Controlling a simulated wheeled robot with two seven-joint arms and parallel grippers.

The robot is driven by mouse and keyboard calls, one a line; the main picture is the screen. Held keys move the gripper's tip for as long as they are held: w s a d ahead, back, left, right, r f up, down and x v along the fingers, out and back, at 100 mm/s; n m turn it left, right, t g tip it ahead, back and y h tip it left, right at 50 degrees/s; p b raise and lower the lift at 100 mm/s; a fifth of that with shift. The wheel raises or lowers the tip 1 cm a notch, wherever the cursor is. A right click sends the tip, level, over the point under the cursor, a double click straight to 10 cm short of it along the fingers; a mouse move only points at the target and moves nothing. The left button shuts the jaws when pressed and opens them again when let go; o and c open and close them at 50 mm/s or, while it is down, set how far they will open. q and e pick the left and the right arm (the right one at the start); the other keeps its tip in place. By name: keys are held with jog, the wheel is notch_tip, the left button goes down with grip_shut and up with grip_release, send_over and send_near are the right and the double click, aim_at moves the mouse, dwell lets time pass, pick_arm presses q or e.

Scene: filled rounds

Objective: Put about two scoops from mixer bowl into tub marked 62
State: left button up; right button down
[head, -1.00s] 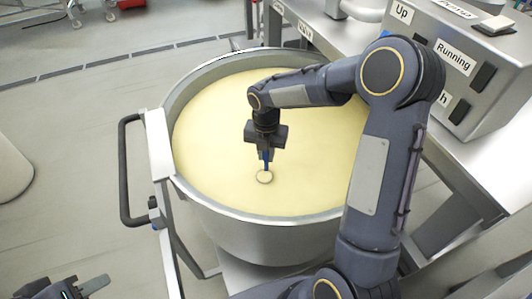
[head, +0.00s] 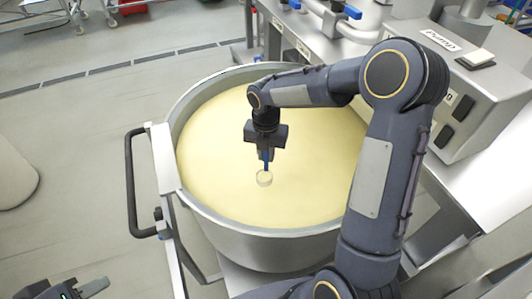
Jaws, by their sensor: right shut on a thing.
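The large steel mixer bowl (head: 262,238) stands in the middle of the head view, filled with smooth pale yellow batter (head: 225,150). My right gripper (head: 265,151) points down over the batter and is shut on the blue handle of a small scoop (head: 264,178). The scoop's round pale rim shows over the middle of the batter; I cannot tell whether it touches the surface or how full it is. My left gripper (head: 72,290) is at the bottom left corner, cut off by the frame and away from the bowl. No tub marked 62 is in view.
A black handle (head: 130,185) on a steel frame stands at the bowl's left. A steel bench (head: 492,165) with a control box (head: 480,105) and blue-handled valves (head: 352,12) stands at the right and back. The floor (head: 75,130) at left is mostly open.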

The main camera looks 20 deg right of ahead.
jog(key=shift+r+p, duration=4.9)
jog(key=shift+r, duration=1.1)
jog(key=shift+f, duration=0.1)
